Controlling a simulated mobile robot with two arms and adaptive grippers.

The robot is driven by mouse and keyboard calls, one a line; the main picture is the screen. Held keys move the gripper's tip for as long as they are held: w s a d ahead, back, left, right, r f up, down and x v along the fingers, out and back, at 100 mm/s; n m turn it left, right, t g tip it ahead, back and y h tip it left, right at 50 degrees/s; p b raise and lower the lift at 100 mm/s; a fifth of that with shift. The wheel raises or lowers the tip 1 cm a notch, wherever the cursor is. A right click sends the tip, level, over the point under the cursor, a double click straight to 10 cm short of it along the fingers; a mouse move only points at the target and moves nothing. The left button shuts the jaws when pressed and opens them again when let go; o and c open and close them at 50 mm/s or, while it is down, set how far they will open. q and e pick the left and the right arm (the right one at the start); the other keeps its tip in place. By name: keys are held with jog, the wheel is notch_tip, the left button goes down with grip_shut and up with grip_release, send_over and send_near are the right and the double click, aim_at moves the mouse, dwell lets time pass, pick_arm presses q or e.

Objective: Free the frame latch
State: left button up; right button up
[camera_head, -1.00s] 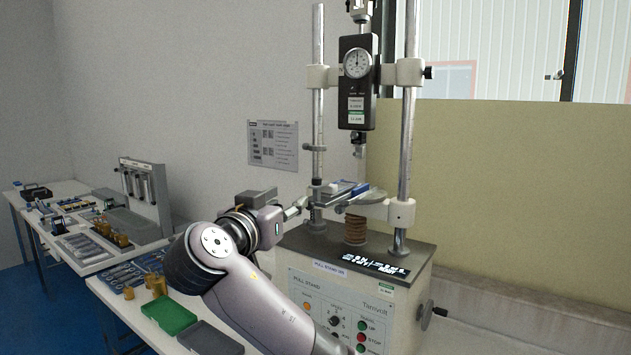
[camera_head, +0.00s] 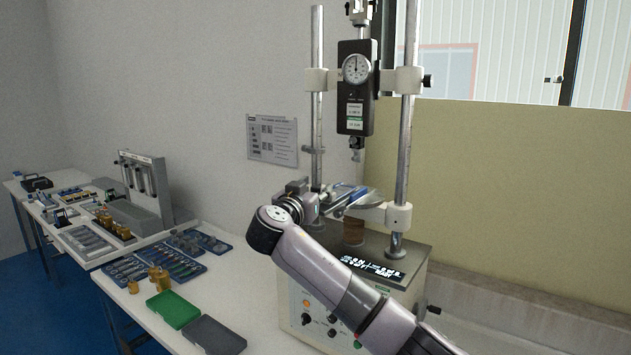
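The pull stand (camera_head: 378,246) has two upright columns, a force gauge (camera_head: 355,88) hung between them, and a lower cross frame (camera_head: 398,216) with a metal plate and a blue piece (camera_head: 358,193). A brown coil (camera_head: 353,231) stands below the frame. My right gripper (camera_head: 338,200) is at the left part of this frame, its fingers pointing right, close to the blue piece. Its fingertips blend with the frame parts, so I cannot tell whether they are open or touch anything. I cannot pick out the latch itself. My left gripper is out of view.
A bench at the left holds blue trays of tools (camera_head: 157,262), brass weights (camera_head: 159,280), a green box (camera_head: 173,309) and a dark grey box (camera_head: 213,335). A wall runs behind the stand. My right arm crosses in front of the stand's base.

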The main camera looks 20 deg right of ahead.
jog(key=shift+w+d, duration=0.2)
jog(key=shift+w, duration=0.1)
grip_shut()
dwell(0.4)
